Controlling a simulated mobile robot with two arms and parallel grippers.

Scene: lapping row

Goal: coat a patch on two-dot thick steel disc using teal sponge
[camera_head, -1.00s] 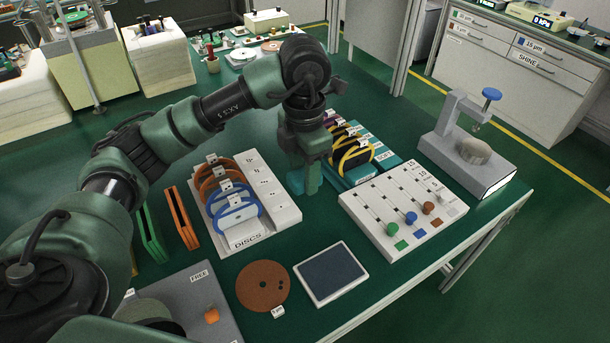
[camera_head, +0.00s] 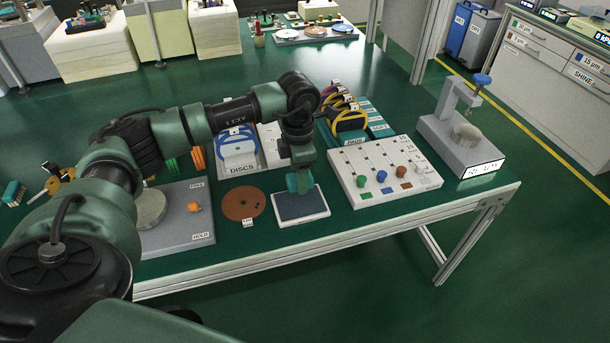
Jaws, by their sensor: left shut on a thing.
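My left gripper (camera_head: 300,172) points down over the dark pad in a white frame (camera_head: 314,209). It is shut on a small teal block, the teal sponge (camera_head: 301,184), whose lower end is at or just above the pad; I cannot tell if it touches. A grey disc (camera_head: 151,208) lies on the grey plate marked FREE and HOLD (camera_head: 184,226), partly hidden by my left arm. No dots can be made out on it. My right gripper is not in view.
A brown disc with holes (camera_head: 240,206) lies between plate and pad. Behind are the DISCS rack (camera_head: 243,169) and pads rack (camera_head: 377,128). A slider board with coloured knobs (camera_head: 362,195) and a press (camera_head: 460,150) stand right. The table's front edge is clear.

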